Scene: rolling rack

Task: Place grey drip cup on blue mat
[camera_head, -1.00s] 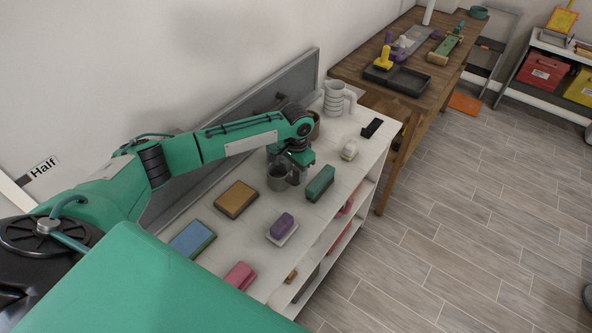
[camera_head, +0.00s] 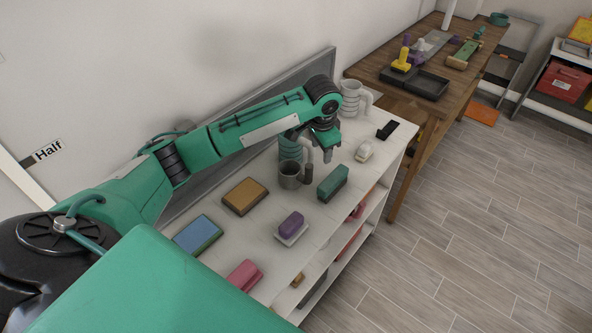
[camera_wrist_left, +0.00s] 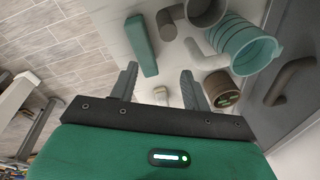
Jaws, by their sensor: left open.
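The grey cup (camera_head: 289,177) stands upright on the white rack top, its brownish handle to the right. The wrist view cuts off part of the grey cup (camera_wrist_left: 205,10) at its top edge. My left gripper (camera_head: 325,150) is open and empty, above the rack and beyond the cup, apart from it. Its two spread fingers show in the wrist view (camera_wrist_left: 159,69). A flat blue pad with green sides (camera_head: 195,235), perhaps the blue mat, lies bare at the near left of the rack. My right gripper is out of view.
A teal ribbed cup (camera_head: 290,149) stands close behind the grey cup. A green block (camera_head: 332,182), tan block (camera_head: 245,195), purple block (camera_head: 291,224) and pink block (camera_head: 244,275) lie around. A white jug (camera_head: 351,98) stands at the far end. A grey panel backs the rack.

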